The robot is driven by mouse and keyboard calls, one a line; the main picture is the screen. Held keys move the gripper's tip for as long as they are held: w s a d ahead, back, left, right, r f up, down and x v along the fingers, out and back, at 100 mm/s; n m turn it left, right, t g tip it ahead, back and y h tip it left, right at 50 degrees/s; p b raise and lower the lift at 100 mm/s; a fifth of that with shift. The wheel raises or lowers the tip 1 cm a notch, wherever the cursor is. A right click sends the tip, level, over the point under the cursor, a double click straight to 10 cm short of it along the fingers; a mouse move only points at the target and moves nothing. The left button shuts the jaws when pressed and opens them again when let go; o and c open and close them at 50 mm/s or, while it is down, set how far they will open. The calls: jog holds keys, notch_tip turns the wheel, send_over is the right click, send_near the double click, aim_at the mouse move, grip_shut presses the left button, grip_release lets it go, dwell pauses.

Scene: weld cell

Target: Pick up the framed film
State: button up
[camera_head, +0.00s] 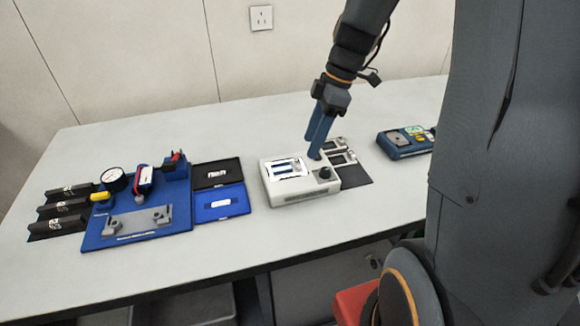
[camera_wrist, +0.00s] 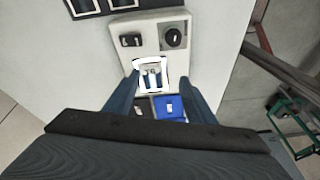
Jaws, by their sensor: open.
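Two grey-framed films lie on a dark mat (camera_head: 357,178) at the right of a white light box: the far framed film (camera_head: 333,146) and the near framed film (camera_head: 343,158). The white light box (camera_head: 305,196) has a lit panel (camera_head: 287,168) with a frame-like piece and dark strips on it; I cannot tell if this is also a framed film. In the wrist view the open fingers (camera_wrist: 164,82) flank the lit panel (camera_wrist: 151,73). Dark frames (camera_wrist: 82,6) show at the top.
A black tray (camera_head: 200,183) and a blue tray (camera_head: 206,212) lie left of the light box. A blue fixture with a gauge (camera_head: 113,179) and several black blocks (camera_head: 62,208) stand further left. A blue device (camera_head: 403,147) sits at right. The front table strip is clear.

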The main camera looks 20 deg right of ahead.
aim_at(298, 160)
jog(key=shift+w+a+f+n+y+p, duration=0.15)
jog(key=shift+w+a+f+n+p, duration=0.3)
jog(key=shift+f, duration=0.7)
jog(key=shift+w+a+f+n+y+p, duration=0.1)
jog(key=shift+w+a+f+n+p, duration=0.3)
jog(key=shift+f, duration=0.7)
jog(key=shift+w+a+f+n+y+p, duration=0.2)
jog(key=shift+a+f+n+p, duration=0.35)
jog(key=shift+f, duration=0.6)
jog(key=shift+d, duration=0.15)
jog(key=c, duration=0.8)
jog(key=shift+o, duration=0.2)
jog(key=shift+r, duration=0.1)
